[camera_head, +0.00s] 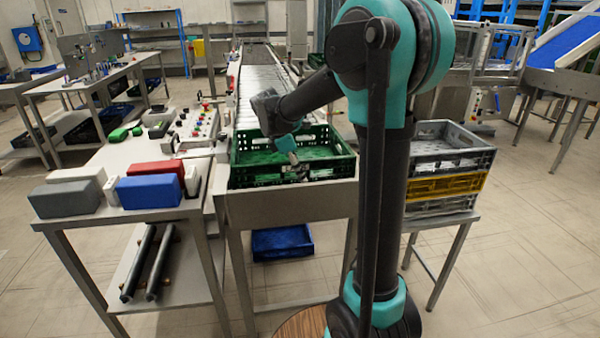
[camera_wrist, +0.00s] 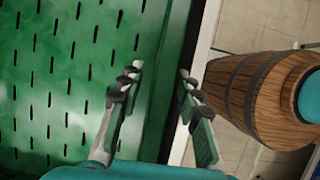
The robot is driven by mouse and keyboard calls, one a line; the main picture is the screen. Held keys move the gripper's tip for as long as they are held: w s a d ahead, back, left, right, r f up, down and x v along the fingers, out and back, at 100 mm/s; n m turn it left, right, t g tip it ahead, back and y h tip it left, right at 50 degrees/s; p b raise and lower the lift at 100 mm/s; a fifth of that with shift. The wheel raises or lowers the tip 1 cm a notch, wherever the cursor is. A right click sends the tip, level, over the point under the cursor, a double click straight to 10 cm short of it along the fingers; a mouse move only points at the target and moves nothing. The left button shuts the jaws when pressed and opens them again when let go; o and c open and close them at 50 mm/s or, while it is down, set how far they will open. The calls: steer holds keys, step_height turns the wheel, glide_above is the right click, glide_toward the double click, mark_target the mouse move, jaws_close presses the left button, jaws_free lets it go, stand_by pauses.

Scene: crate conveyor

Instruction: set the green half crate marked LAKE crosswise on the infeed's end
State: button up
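A green crate (camera_head: 240,176) sits upright on the near end of the infeed (camera_head: 290,204), its long side across the conveyor. No LAKE marking can be read. Its slotted floor (camera_wrist: 60,80) fills the left of the wrist view. My gripper (camera_head: 296,172) is low at the crate's near wall, right of its middle. In the wrist view my gripper (camera_wrist: 160,72) has its fingers apart, with the green wall running between them. One finger is over the crate's inside and the other is by its outer edge. I see no clear contact with the wall.
At right, grey crates (camera_head: 440,140) and a yellow crate (camera_head: 445,186) are stacked on a stand. At left, a table holds blue (camera_head: 150,191), red and grey boxes. A blue crate (camera_head: 282,242) lies below the infeed. The roller conveyor (camera_head: 262,90) runs away behind.

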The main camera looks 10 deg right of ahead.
steer(key=shift+r, duration=0.1)
steer(key=v, duration=1.2)
steer(key=shift+s+d, duration=0.1)
steer(key=shift+s, duration=0.05)
